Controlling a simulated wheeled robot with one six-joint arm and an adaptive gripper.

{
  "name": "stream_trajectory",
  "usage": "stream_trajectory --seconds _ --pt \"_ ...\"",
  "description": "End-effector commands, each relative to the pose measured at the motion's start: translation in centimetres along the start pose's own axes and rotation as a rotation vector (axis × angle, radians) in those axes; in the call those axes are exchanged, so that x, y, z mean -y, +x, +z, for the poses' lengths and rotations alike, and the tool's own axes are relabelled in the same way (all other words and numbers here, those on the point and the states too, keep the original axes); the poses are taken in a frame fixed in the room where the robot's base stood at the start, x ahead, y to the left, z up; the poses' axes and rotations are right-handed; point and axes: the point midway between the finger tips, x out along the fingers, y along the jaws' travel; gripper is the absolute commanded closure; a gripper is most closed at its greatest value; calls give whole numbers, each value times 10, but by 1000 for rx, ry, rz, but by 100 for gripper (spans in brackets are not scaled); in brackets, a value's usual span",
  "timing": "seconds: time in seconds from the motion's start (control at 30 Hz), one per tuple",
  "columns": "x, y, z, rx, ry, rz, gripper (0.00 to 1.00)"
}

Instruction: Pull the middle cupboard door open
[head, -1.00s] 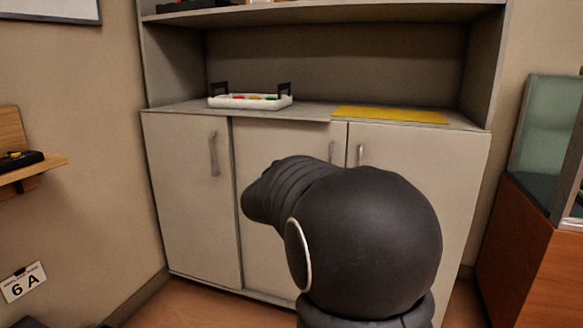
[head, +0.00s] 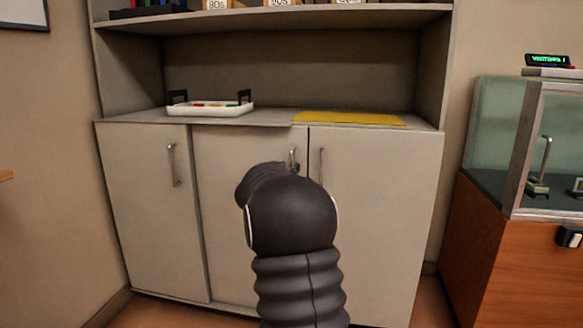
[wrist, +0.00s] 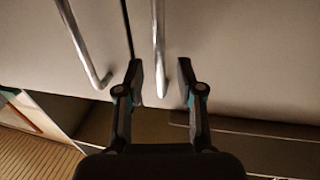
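The pale middle cupboard door (head: 235,180) stands between a left door and a right door and looks shut or nearly so. Its metal handle (head: 292,156) is near its upper right edge, partly covered by my arm. My gripper (wrist: 161,75) is open in the wrist view, with dark fingers on both sides of a metal handle (wrist: 158,40). By the door gap beside it, this appears to be the middle door's handle, seen upside down. I cannot tell whether the fingers touch it. In the head view the gripper is mostly hidden behind my arm.
The right door (head: 375,210) has its own handle (head: 321,168) close by, also in the wrist view (wrist: 84,45). The left door (head: 155,210) is shut. A white tray (head: 210,110) and yellow mat (head: 350,118) lie on the counter. A glass case (head: 500,140) stands right.

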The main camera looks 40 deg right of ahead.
Motion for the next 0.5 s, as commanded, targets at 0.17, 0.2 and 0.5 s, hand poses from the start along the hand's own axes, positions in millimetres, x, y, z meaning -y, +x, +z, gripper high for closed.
stream_trajectory --seconds 0.17,0.2,0.5 --pt "0 22 0 0 1 1 63" --pt "0 25 0 0 1 0 63" --pt "0 30 0 0 0 -1 63"
